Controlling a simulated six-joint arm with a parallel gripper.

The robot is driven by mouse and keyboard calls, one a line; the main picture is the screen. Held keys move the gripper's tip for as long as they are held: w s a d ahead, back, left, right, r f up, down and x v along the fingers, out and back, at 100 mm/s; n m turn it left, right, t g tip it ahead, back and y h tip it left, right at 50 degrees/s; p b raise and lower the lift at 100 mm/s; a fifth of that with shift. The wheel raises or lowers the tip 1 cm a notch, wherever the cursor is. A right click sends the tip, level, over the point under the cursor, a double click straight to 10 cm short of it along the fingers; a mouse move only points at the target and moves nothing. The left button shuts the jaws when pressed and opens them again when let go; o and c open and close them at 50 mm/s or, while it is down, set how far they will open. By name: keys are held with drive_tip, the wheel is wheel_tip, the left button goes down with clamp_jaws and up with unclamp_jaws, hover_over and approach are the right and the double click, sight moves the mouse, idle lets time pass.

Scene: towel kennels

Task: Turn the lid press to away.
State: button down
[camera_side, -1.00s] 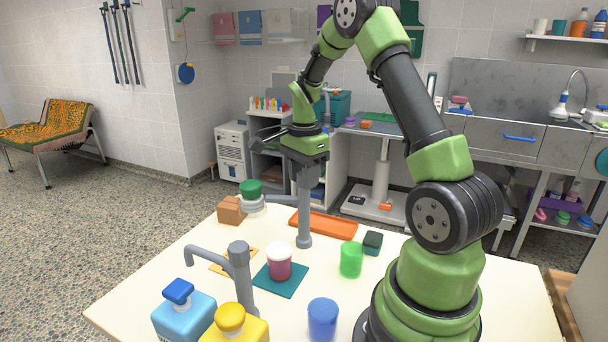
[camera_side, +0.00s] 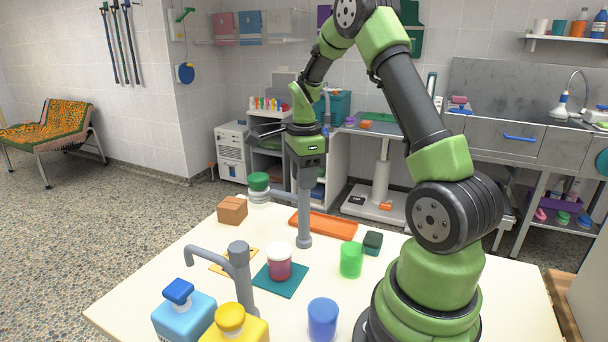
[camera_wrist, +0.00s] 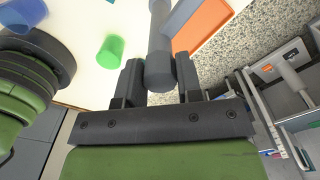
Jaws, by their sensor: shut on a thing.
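The lid press is a grey post (camera_side: 305,215) standing on the cream table, with a side arm carrying a white-and-green head (camera_side: 258,181). The side arm points left and toward the back in the side view. My gripper (camera_wrist: 159,78) is shut on the top of the post, with one finger on each side of it in the wrist view. In the side view the wrist hangs over the post and its body hides the fingers. A jar with red contents and a white lid (camera_side: 279,250) stands upright on a teal mat (camera_side: 290,287), left of the post.
An orange tray (camera_side: 330,226) lies behind the post. A brown box (camera_side: 232,210) stands near the press head. A green cup (camera_side: 351,260), a dark green block (camera_side: 372,241), a blue cup (camera_side: 323,320) and a grey tap-like post (camera_side: 242,280) surround the mat. Blue and yellow bottles stand in front.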

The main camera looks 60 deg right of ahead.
drive_tip(key=c, duration=0.8)
unclamp_jaws()
wheel_tip(320, 180, up, 10)
drive_tip(key=s+a+r+n+t, duration=0.2)
drive_tip(key=s+a+n, duration=0.2)
drive_tip(key=a+n, duration=0.3)
drive_tip(key=s+a+r+n+t+y, duration=0.1)
drive_tip(key=s+a+n+t, duration=0.1)
drive_tip(key=s+a+n, duration=0.2)
drive_tip(key=s+a+r+n+t+y, duration=0.1)
drive_tip(key=s+a+r+n+t, duration=0.1)
drive_tip(key=a+n, duration=0.9)
drive_tip(key=shift+s+a+r+n+t, duration=0.15)
drive_tip(key=shift+s+n+t, duration=0.15)
drive_tip(key=shift+s, duration=0.25)
drive_tip(key=shift+s+d+r+n+t, duration=0.15)
drive_tip(key=shift+s+n+t, duration=0.15)
drive_tip(key=shift+s, duration=0.25)
